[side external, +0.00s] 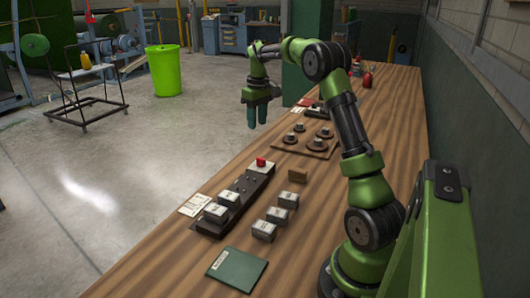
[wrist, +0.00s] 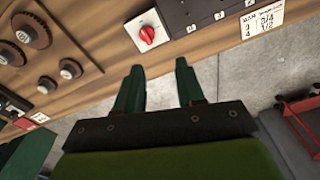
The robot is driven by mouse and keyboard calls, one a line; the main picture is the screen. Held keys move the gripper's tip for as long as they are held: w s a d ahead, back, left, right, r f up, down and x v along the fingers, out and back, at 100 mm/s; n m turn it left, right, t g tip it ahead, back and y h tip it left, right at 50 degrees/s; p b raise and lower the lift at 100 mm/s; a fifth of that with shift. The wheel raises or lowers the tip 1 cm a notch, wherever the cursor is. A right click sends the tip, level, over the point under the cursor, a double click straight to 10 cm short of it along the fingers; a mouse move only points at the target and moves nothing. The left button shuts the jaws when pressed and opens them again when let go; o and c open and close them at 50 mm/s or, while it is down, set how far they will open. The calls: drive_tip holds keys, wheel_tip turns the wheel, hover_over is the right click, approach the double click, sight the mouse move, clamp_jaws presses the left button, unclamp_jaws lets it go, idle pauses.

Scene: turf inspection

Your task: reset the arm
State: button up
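My gripper (side external: 258,115) hangs in the air above the far-left edge of the wooden bench, fingers pointing down. In the wrist view my gripper (wrist: 160,85) shows two dark green fingers standing apart with nothing between them. Bare grey floor and the bench edge show beyond the fingers. My gripper touches nothing that I can see.
The bench (side external: 165,255) holds a dark rack (side external: 205,228) with grey blocks and a red knob (side external: 261,162), several loose grey blocks (side external: 277,214), a green booklet (side external: 237,269) and a board of round pieces (side external: 318,152). A green bin (side external: 163,72) stands on the floor.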

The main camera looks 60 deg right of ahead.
drive_tip(key=s+a+r+m+t, duration=0.1)
drive_tip(key=s+a+r, duration=0.1)
drive_tip(key=a, duration=0.6)
drive_tip(key=s+a+r+m+t, duration=0.1)
drive_tip(key=s+a+r+t, duration=0.1)
drive_tip(key=a, duration=0.7)
drive_tip(key=s+a+t+y, duration=0.1)
drive_tip(key=s+a, duration=0.5)
drive_tip(key=a, duration=0.2)
drive_tip(key=s+a+r+n+t+y, duration=0.1)
drive_tip(key=s+a+t, duration=0.1)
drive_tip(key=s+a, duration=0.4)
drive_tip(key=a, duration=0.3)
drive_tip(key=shift+s+a+t, duration=0.3)
drive_tip(key=shift+s, duration=0.05)
